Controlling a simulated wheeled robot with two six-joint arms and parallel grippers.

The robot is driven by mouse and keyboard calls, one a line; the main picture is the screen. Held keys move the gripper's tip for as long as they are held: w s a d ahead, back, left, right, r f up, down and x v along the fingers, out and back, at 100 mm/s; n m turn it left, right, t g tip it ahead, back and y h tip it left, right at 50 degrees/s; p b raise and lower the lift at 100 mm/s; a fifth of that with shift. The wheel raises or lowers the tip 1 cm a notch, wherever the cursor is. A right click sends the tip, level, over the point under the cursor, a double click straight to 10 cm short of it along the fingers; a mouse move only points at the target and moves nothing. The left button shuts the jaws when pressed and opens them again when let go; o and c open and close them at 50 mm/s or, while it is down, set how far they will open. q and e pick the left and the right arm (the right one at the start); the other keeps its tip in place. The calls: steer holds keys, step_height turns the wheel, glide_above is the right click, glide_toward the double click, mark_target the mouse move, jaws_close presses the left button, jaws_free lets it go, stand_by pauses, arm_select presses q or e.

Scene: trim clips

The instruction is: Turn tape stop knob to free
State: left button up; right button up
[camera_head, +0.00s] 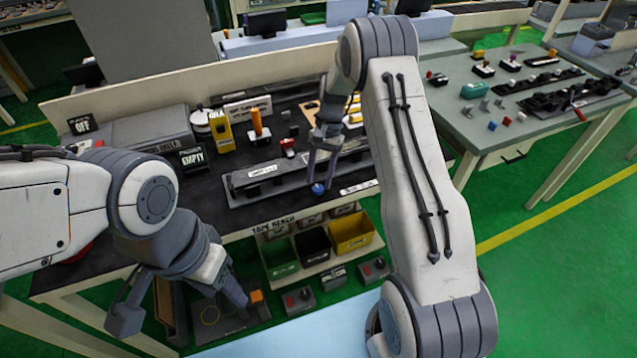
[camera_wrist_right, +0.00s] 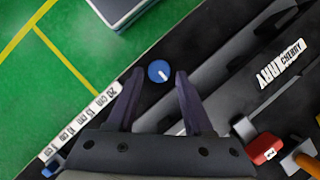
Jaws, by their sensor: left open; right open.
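A small blue round knob (camera_wrist_right: 158,71) with a white pointer line sits on the dark bench top. It also shows in the head view (camera_head: 318,188), near the bench's front edge. My right gripper (camera_head: 321,168) is over it, pointing down. In the right wrist view the open fingers (camera_wrist_right: 160,78) are on either side of the knob with gaps visible; contact cannot be told. The pointer line slants across the knob's lower right. My left gripper (camera_head: 180,306) is open and empty, low at the left beside the bench front.
A white numbered strip (camera_wrist_right: 82,124) lies near the knob along the edge. A dark rail fixture (camera_head: 265,185) is behind it. Bins (camera_head: 350,232) are under the bench edge.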

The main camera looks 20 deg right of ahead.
steer(key=b+v, duration=0.1)
steer(key=v, duration=0.7)
steer(key=shift+r, duration=0.2)
steer(key=s+a+r+n+t+h, duration=0.1)
steer(key=s+a+r+n, duration=0.3)
steer(key=s+a, duration=0.35)
steer(key=s+a+r+n+t+h, duration=0.1)
steer(key=s+a+r+n, duration=0.4)
steer(key=a, duration=0.4)
steer(key=s+a+f+n+t, duration=0.1)
steer(key=s+n, duration=0.6)
steer(key=s, duration=1.3)
steer(key=shift+a+f, duration=0.15)
steer(key=shift+a, duration=0.5)
